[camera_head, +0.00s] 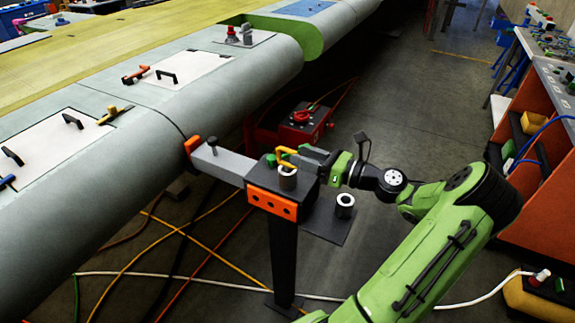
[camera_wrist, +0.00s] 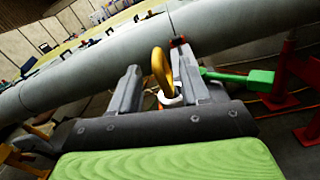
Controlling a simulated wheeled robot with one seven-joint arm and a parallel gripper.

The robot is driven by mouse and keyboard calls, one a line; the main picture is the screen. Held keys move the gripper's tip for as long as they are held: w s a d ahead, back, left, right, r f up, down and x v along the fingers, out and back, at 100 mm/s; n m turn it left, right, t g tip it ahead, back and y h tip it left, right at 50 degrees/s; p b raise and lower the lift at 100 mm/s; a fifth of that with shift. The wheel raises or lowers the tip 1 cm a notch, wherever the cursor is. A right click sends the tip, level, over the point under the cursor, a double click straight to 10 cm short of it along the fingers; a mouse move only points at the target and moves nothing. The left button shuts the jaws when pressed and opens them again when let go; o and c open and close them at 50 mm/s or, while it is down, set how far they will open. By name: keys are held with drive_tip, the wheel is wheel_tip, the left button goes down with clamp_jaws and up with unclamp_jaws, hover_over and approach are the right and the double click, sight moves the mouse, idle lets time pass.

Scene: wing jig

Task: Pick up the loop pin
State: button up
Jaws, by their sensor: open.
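The loop pin shows as a yellow-orange loop (camera_head: 287,154) standing at the top of a dark stand, by a pale metal collar (camera_head: 288,180). In the wrist view the loop (camera_wrist: 160,66) stands upright between the two grey fingers of my gripper (camera_wrist: 160,84), nearer the right finger. A pale ring (camera_wrist: 171,100) shows at its foot. My gripper (camera_head: 299,158) reaches in from the right at loop height and is open. Its fingers partly hide the loop in the head view, and the pin's shank is hidden. I cannot tell whether a finger touches the loop.
The stand (camera_head: 283,245) has an orange block (camera_head: 271,202) and a grey bar (camera_head: 222,164) reaching the large wing (camera_head: 225,95). A second collar (camera_head: 345,205) sits on a dark plate to the right. A green handle (camera_wrist: 250,77) lies right of my fingers. Cables cross the floor.

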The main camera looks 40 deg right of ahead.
sight(286, 150)
drive_tip(key=b+x, duration=0.1)
drive_tip(key=x, duration=0.4)
drive_tip(key=shift+w+a+r, duration=0.1)
drive_tip(key=shift+w+a, duration=0.1)
drive_tip(key=shift+w, duration=0.15)
drive_tip(key=shift+s, duration=0.15)
clamp_jaws()
